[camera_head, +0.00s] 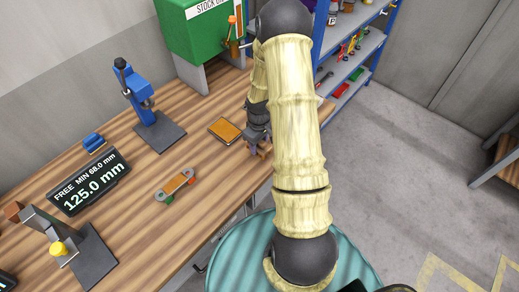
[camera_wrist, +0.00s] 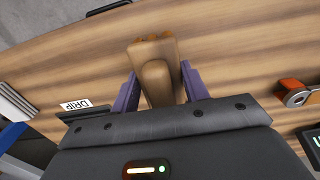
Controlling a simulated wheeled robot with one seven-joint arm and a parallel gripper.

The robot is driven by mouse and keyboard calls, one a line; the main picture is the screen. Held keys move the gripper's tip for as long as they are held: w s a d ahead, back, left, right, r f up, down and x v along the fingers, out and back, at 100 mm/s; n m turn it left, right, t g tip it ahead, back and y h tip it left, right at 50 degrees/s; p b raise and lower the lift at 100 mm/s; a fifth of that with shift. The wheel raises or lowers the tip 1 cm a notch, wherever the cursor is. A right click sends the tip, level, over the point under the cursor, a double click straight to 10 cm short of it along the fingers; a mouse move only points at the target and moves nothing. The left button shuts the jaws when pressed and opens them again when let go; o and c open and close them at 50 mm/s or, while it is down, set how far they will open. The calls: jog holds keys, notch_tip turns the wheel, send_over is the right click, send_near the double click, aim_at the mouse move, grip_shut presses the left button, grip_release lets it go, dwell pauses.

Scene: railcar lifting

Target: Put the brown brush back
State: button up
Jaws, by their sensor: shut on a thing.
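My gripper (camera_head: 258,143) is low over the wooden bench near its front edge, partly hidden by my arm. In the wrist view my gripper (camera_wrist: 160,75) has its two purple fingers on either side of the brown brush (camera_wrist: 154,62), shut on it. The brush lies lengthwise between the fingers and its far end sticks out past the fingertips. In the head view only a small bit of the brush (camera_head: 266,151) shows below the gripper. I cannot tell whether it touches the bench.
A flat orange-brown tray (camera_head: 224,131) lies just left of the gripper. A green cabinet (camera_head: 198,38) stands behind.

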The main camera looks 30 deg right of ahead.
aim_at(259, 150)
notch_tip(259, 150, down, 4)
jog(key=shift+a+r+p, duration=0.15)
jog(key=shift+r+p, duration=0.1)
jog(key=shift+p, duration=0.4)
jog(key=shift+f, duration=0.3)
jog(key=shift+f, duration=0.15)
jog(key=o, duration=0.9)
notch_tip(259, 150, up, 11)
jog(key=b, duration=0.3)
jog(key=shift+r, duration=0.65)
